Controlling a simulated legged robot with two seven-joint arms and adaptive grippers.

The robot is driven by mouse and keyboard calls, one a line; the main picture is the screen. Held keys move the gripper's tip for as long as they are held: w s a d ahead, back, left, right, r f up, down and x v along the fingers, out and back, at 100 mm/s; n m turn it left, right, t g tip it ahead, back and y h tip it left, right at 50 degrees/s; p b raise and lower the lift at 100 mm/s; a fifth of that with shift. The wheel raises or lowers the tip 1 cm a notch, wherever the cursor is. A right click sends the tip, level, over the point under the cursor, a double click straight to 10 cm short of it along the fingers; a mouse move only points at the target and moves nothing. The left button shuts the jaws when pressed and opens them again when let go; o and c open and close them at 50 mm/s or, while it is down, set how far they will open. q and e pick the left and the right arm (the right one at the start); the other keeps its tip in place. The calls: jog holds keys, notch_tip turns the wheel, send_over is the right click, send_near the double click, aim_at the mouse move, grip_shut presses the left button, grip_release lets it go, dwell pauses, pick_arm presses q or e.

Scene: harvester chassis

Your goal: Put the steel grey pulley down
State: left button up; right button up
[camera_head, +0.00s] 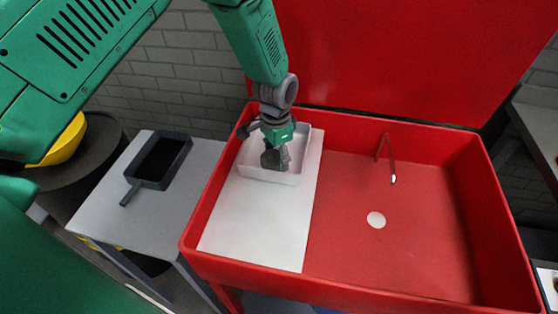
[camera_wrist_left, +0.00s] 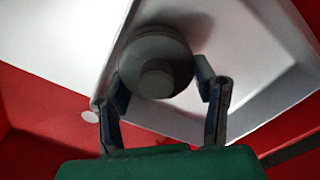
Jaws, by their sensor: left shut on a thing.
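The steel grey pulley (camera_wrist_left: 155,62) is a round grey disc with a smaller hub. In the left wrist view it sits between the two fingers of my left gripper (camera_wrist_left: 165,95), which is shut on it. In the head view my left gripper (camera_head: 274,155) points down over the white tray (camera_head: 243,165) at the back left of the red chassis. The pulley itself is hard to make out there, mostly hidden by the gripper. I cannot tell whether it touches the tray floor. My right gripper is not in view.
The red chassis (camera_head: 425,240) has raised walls and a tall red panel (camera_head: 400,60) behind. A white sheet (camera_head: 262,220) lies in front of the tray. A bent red rod (camera_head: 387,155) and a white disc (camera_head: 376,220) are to the right. A grey table (camera_head: 120,215) with a dark pan (camera_head: 185,150) stands left.

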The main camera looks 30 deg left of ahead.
aim_at(272, 161)
pick_arm(q)
jog(key=shift+a+f, duration=0.35)
jog(key=shift+f, duration=0.3)
jog(key=shift+a+f, duration=0.3)
jog(key=shift+f, duration=0.3)
jog(key=shift+a, duration=0.1)
jog(key=shift+c, duration=0.4)
jog(key=o, duration=1.4)
jog(key=shift+d, duration=0.35)
jog(key=shift+c, duration=0.2)
jog(key=shift+d+r, duration=0.2)
jog(key=shift+d, duration=0.45)
jog(key=r, duration=0.7)
jog(key=a+r, duration=0.1)
jog(key=r, duration=0.2)
jog(key=shift+r, duration=0.4)
jog(key=shift+d+r, duration=0.4)
jog(key=shift+r, duration=0.2)
jog(key=shift+a+f, duration=0.15)
jog(key=shift+a, duration=0.45)
